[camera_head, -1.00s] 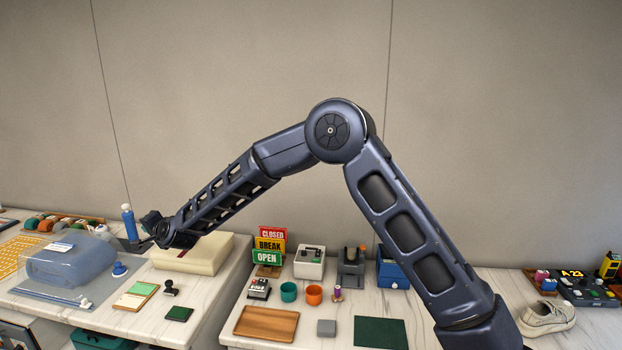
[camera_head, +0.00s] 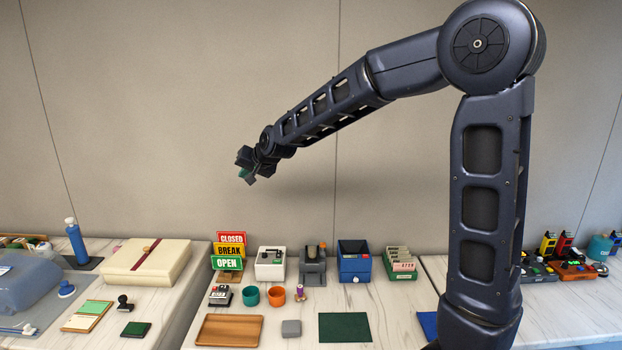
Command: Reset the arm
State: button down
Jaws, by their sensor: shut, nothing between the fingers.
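My gripper (camera_head: 244,166) hangs in the air at the end of my raised arm, well above the tables and in front of the grey wall. Its fingers are small and partly turned from view, with a bit of green at the tip. It looks shut, and I see nothing held in it. My arm reaches in from the right side of the picture, with its elbow high at the top right.
Below stand the sign stack (camera_head: 229,252), a blue box (camera_head: 354,262), cups, a wooden tray (camera_head: 230,330) and a green mat (camera_head: 344,327). A cream box (camera_head: 147,261) and blue bottle (camera_head: 76,241) are left. The air around my gripper is clear.

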jog(key=s+d+r+h, duration=0.1)
jog(key=s+d+h, duration=0.15)
jog(key=d, duration=1.15)
jog(key=s+d+r+h, duration=0.15)
jog(key=s+d, duration=0.25)
jog(key=d, duration=1)
jog(key=s+d+f+g+h, duration=0.1)
jog(key=s+d+f+h, duration=0.1)
jog(key=s+d, duration=0.7)
jog(key=s+d+f+m+g+h, duration=0.1)
jog(key=s+d+f, duration=0.3)
jog(key=s+d, duration=0.6)
jog(key=shift+d+m+g+h, duration=0.3)
jog(key=shift+d+g+h, duration=0.1)
jog(key=shift+d, duration=0.25)
